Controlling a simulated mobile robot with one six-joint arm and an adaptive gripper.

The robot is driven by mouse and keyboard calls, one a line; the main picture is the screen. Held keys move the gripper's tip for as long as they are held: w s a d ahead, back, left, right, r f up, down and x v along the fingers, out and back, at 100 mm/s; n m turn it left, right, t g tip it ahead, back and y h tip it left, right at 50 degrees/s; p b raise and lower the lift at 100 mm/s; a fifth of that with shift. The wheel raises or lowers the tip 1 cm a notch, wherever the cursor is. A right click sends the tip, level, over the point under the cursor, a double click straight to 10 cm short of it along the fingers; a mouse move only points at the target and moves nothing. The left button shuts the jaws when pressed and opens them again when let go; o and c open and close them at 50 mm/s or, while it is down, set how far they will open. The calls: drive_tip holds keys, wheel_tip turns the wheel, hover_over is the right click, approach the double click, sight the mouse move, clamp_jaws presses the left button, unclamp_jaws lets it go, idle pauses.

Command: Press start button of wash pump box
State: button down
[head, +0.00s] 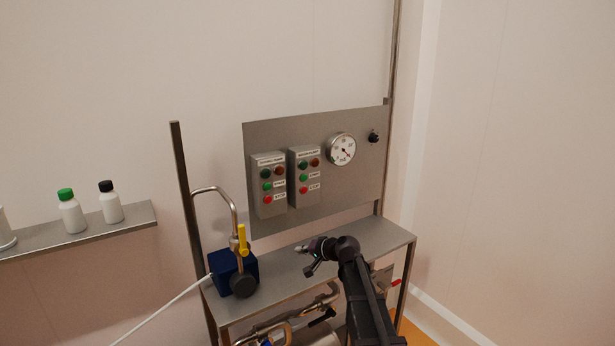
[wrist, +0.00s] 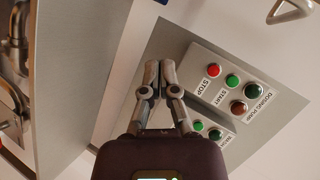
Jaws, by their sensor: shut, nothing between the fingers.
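The wash pump box (head: 305,176) is the right one of two grey boxes on the steel panel. In the head view its green start button (head: 303,178) sits above the red stop button (head: 303,190), below two dark lamps. In the wrist view the wash pump box (wrist: 226,146) is partly covered by my gripper; its green start button (wrist: 198,126) shows just right of the fingers, while its stop button is hidden. My gripper (head: 302,250) is shut and empty, below the boxes and above the bench. In the wrist view its fingertips (wrist: 160,64) are together, apart from the button.
The dosing pump box (head: 269,185) stands directly left, with similar buttons. A gauge (head: 341,149) and a black knob (head: 374,137) are right on the panel. A bent pipe with a yellow handle (head: 243,240) and a blue block (head: 230,270) stand left on the bench (head: 375,238).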

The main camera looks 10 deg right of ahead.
sight(304, 178)
drive_tip(key=w+d+r+m+t+h+p, duration=0.2)
drive_tip(key=w+d+r+m+t+p, duration=0.2)
drive_tip(key=w+d+r+m+t, duration=0.3)
drive_tip(key=w+d+r+m, duration=0.1)
drive_tip(key=w+d+r, duration=0.4)
drive_tip(key=w, duration=0.1)
drive_tip(key=shift+w+d+r, duration=0.35)
drive_tip(key=shift+w, duration=0.05)
drive_tip(key=x, duration=1.3)
drive_tip(key=shift+r, duration=0.1)
drive_tip(key=shift+w+a, duration=0.15)
drive_tip(key=shift+w, duration=0.35)
